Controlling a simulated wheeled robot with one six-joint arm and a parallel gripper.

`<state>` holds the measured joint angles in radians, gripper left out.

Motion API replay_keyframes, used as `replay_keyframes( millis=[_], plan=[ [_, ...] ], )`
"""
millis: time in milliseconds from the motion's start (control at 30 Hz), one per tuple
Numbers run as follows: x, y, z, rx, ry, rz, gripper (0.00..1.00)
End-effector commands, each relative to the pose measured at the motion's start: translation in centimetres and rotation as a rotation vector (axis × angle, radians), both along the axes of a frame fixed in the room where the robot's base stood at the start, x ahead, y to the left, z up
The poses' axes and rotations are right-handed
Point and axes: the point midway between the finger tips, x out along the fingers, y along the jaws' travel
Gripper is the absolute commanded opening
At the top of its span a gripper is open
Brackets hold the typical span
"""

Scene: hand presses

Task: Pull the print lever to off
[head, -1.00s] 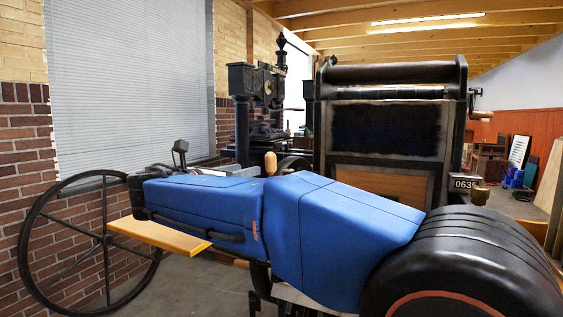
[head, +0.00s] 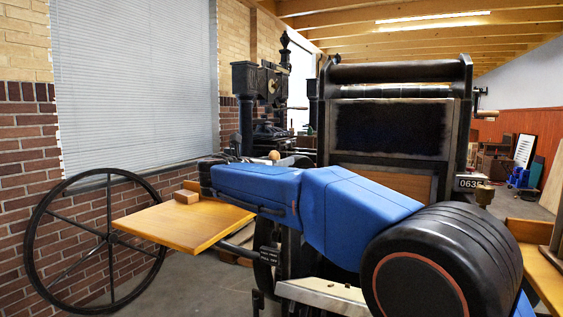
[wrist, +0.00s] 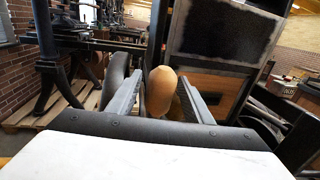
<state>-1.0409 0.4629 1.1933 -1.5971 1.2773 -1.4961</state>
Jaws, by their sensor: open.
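A rounded wooden knob (wrist: 160,95), which looks like the handle of the print lever, stands between the two grey fingers of my gripper (wrist: 162,80) in the wrist view. The fingers are open, one on each side of it. The right finger is very close to the knob, and I cannot tell whether it touches. In the head view the wooden knob (head: 274,155) shows just above my blue arm. My arm hides the gripper and the lever's lower part there.
A black press with a dark inked panel (head: 387,127) stands straight ahead. Another black press (head: 262,90) is behind it to the left. A wooden board (head: 180,222) with a small block (head: 187,196) and a large spoked wheel (head: 40,240) are at the left.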

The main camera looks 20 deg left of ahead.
Motion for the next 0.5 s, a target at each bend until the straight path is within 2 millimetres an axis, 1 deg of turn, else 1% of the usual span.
replay_keyframes(
  millis=[33,100,200,500],
  plan=[
    [0.6,-0.2,-0.1,0.000,0.000,-0.002,0.46],
    [1.2,-0.3,-0.1,-0.001,0.000,-0.002,0.46],
    [1.7,-0.4,-0.1,0.000,0.000,0.000,0.46],
    [2.0,-0.5,0.0,0.000,0.000,0.000,0.46]
  ],
)
